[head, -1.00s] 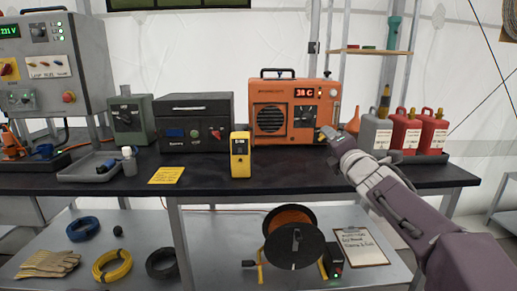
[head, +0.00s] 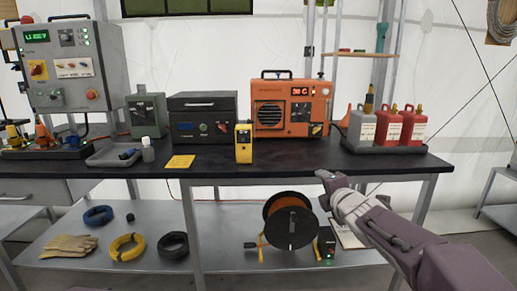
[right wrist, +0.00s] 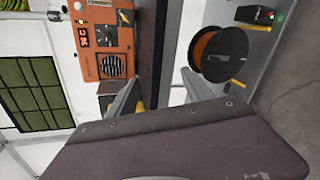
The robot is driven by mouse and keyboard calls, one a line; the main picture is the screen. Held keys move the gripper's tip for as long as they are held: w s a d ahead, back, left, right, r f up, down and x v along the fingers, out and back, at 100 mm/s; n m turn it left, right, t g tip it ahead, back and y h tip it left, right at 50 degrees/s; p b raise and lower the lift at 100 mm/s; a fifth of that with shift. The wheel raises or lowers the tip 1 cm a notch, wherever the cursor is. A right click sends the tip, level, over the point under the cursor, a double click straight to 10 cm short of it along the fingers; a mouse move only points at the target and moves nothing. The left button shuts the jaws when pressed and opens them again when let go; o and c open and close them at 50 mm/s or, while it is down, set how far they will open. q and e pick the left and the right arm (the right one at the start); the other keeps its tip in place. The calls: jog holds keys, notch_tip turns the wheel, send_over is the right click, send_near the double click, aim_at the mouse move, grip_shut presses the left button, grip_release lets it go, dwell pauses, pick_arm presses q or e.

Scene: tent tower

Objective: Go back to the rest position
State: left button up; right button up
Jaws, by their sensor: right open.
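My right gripper (head: 325,188) is at the front edge of the black-topped bench (head: 300,160), below and in front of the orange heater (head: 290,104). In the right wrist view the two fingers of the right gripper (right wrist: 160,88) are spread apart with nothing between them. The orange heater (right wrist: 105,40) also shows there, apart from the fingers. My left gripper is in neither view.
A black box (head: 203,118), a yellow handheld meter (head: 243,142) and red and grey canisters (head: 388,125) stand on the bench. A cable reel (head: 290,218) sits on the lower shelf, behind my right arm's side. Floor shows at the right.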

jog(key=s+f+m+g+h, duration=0.1)
jog(key=s+f+m+g, duration=0.5)
jog(key=f, duration=0.5)
jog(key=s+f+m+g, duration=0.2)
jog(key=s+f+m, duration=0.3)
jog(key=s+f, duration=0.5)
jog(key=s+f+m+g, duration=0.6)
jog(key=s+f+m, duration=0.4)
jog(key=s, duration=0.3)
notch_tip(320, 180, up, 38)
jog(key=m+p, duration=0.1)
jog(key=p, duration=3.7)
jog(key=shift+s+a+y, duration=0.2)
jog(key=shift+a+y, duration=0.1)
jog(key=shift+a, duration=0.05)
